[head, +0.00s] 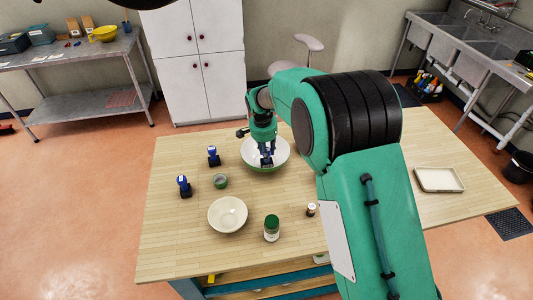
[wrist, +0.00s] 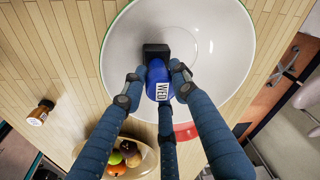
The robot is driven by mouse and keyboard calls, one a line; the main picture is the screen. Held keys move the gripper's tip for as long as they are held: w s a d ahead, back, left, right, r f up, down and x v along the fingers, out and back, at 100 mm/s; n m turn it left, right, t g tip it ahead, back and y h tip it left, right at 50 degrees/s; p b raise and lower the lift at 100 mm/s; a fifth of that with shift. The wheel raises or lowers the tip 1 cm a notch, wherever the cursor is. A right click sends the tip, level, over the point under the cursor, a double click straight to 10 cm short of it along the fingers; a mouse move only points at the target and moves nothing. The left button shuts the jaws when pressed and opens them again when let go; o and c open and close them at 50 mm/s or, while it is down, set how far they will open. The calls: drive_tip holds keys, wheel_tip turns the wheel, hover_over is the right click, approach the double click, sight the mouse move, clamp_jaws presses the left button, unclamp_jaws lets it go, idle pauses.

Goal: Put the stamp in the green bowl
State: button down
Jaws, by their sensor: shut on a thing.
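The green bowl (head: 283,153) stands on the wooden table, white inside and green outside. Its white inside fills much of the wrist view (wrist: 215,65). My gripper (head: 266,151) is over the bowl, fingers pointing down. In the wrist view my gripper (wrist: 158,78) is shut on a blue stamp (wrist: 157,72) with a black base and a white label reading "WED". The stamp is within the bowl's outline; whether its base touches the bowl I cannot tell. Two similar blue stamps, one nearer (head: 183,187) and one farther (head: 213,156), stand left of the bowl.
A cream bowl (head: 228,214), a green-lidded jar (head: 272,228), a small brown bottle (head: 311,209) and a small green cup (head: 220,181) stand on the table. A shallow tray (head: 438,180) lies at the right. The table's left front is clear.

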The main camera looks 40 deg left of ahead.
sight(264, 163)
drive_tip(key=shift+f, duration=0.15)
drive_tip(key=c, duration=1.4)
unclamp_jaws()
drive_tip(key=shift+o, duration=0.2)
wheel_tip(264, 163, up, 12)
drive_tip(key=s+p, duration=0.1)
drive_tip(key=shift+s, duration=0.4)
drive_tip(key=shift+d, duration=0.2)
